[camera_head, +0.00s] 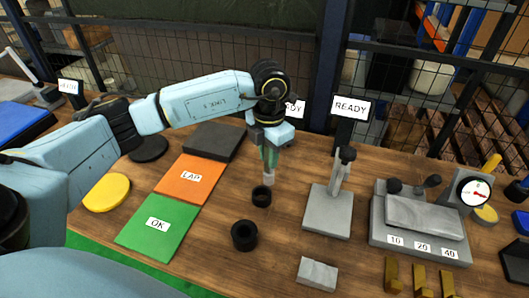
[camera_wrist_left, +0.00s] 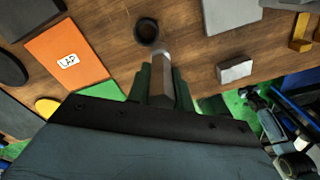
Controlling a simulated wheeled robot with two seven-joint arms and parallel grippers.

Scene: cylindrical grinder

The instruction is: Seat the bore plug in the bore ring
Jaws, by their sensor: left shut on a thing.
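My left gripper (camera_head: 269,162) points down over the table, its green fingers shut on a light grey cylindrical plug (camera_head: 268,178). In the left wrist view the plug (camera_wrist_left: 161,68) sticks out beyond the fingers. A black ring (camera_head: 261,196) stands on the wood just below the plug's lower end in the head view. The plug looks apart from it and outside its hole. A ring (camera_wrist_left: 147,31) shows just beyond the plug's tip in the left wrist view. A second, wider black ring (camera_head: 244,236) lies nearer. I cannot tell which is the bore ring. My right gripper is not in view.
A green OK mat (camera_head: 150,238) and an orange LAP mat (camera_head: 182,190) lie left. A grey stand (camera_head: 326,222) with a post and a grey block (camera_head: 317,273) are right. A gauge fixture (camera_head: 418,245) and brass pieces (camera_head: 419,278) lie farther right.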

